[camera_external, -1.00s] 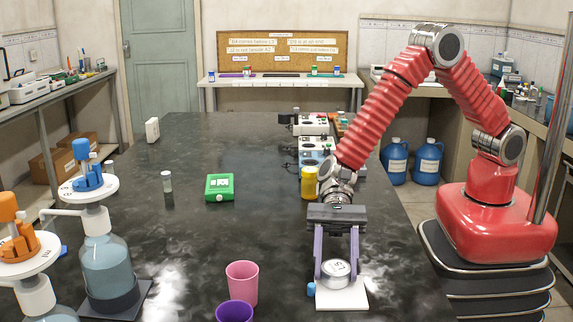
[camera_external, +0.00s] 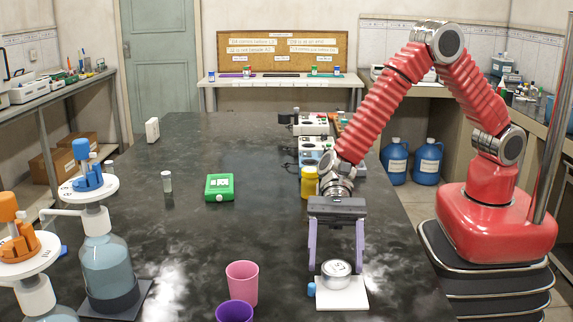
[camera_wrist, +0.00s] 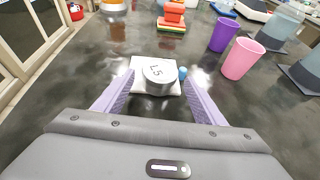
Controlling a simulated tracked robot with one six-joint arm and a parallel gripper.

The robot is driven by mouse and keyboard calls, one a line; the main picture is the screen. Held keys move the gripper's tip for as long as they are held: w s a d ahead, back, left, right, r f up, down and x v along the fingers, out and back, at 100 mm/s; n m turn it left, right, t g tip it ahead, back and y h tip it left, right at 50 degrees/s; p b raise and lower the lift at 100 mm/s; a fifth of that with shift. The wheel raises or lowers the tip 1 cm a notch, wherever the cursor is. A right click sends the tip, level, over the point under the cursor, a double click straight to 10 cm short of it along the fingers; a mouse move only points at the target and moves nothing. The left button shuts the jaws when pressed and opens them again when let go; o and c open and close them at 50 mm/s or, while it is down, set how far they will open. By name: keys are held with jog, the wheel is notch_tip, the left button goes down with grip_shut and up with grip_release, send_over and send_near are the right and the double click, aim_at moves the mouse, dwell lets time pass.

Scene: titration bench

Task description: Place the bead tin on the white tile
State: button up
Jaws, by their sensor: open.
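The bead tin (camera_external: 337,272) is a round silver tin with a pale lid. It sits on the white tile (camera_external: 343,298) near the front right of the dark bench. In the wrist view the tin (camera_wrist: 159,76) shows dark marks on its lid and rests on the tile (camera_wrist: 140,63). My gripper (camera_external: 336,268) has purple fingers spread apart, one on each side of the tin. In the wrist view the fingers of my gripper (camera_wrist: 158,92) stand clear of the tin, with gaps on both sides.
A small blue object (camera_external: 311,289) lies at the tile's left edge. A pink cup (camera_external: 242,284) and a purple cup (camera_external: 234,312) stand to the left. A yellow container (camera_external: 309,183) and a green box (camera_external: 219,187) are farther back.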

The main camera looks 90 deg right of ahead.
jog(key=v, duration=1)
jog(key=shift+r, duration=0.1)
dwell(0.5)
jog(key=shift+s+d+r, duration=0.15)
jog(key=shift+s+r, duration=0.1)
jog(key=s+d+r+n+h, duration=0.5)
jog(key=s+d+r+n, duration=0.35)
jog(key=s, duration=0.25)
jog(key=s+d+r+n+t+h, duration=0.2)
jog(key=s+d+n+h, duration=0.2)
jog(key=d, duration=0.7)
jog(key=s+d+r+n+t+h, duration=0.2)
jog(key=s+d+n, duration=0.4)
jog(key=d, duration=0.5)
jog(key=s+r+h, duration=0.1)
jog(key=s+h, duration=0.1)
jog(key=shift+s+d+t+h, duration=0.15)
jog(key=shift+s+t+h, duration=0.15)
jog(key=shift+s, duration=0.1)
